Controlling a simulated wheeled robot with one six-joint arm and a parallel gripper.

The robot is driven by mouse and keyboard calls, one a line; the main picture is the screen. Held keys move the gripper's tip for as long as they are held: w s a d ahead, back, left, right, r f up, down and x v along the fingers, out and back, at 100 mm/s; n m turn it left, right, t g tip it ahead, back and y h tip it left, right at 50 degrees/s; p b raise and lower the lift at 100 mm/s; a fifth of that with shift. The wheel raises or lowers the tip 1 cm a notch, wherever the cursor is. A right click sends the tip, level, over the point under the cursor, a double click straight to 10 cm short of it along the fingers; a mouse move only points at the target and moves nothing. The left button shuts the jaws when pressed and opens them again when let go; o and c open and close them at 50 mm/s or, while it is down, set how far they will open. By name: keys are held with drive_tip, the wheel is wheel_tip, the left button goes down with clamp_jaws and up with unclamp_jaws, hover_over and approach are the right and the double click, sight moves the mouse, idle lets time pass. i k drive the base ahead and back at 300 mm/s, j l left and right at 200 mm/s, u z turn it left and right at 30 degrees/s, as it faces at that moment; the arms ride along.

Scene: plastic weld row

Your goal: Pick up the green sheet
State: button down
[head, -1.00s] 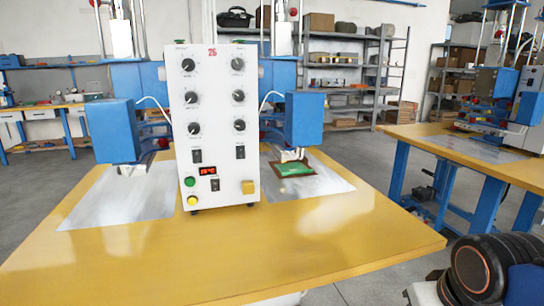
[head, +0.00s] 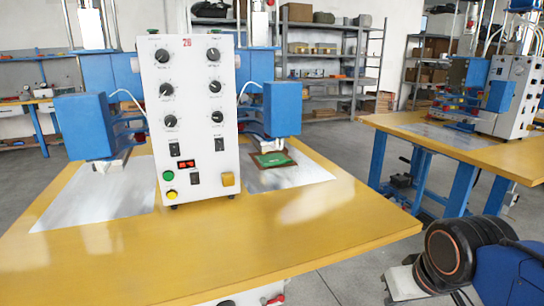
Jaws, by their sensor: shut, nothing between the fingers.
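The green sheet (head: 271,160) lies flat on a brown board (head: 288,154) in the head view. The board rests on the right-hand metal plate (head: 312,174) of the yellow table, right of the white control box. The blue press head (head: 281,110) stands just above and behind the sheet, and its white lower tip is close over the sheet's far side. My gripper is not in view.
The white control box (head: 189,110) with knobs stands mid-table, with another blue press head (head: 86,125) left of it. The front of the yellow table (head: 230,245) is clear. A second table (head: 455,150) with a machine stands at right, and grey floor lies between.

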sight(270, 160)
drive_tip(key=i+l+z, duration=0.25)
drive_tip(key=z, duration=0.15)
drive_tip(key=i+l+z, duration=0.25)
drive_tip(key=z, duration=0.15)
drive_tip(key=i+l+z, duration=0.15)
drive_tip(key=i+z, duration=0.3)
drive_tip(key=i, duration=0.3)
drive_tip(key=i+u, duration=0.65)
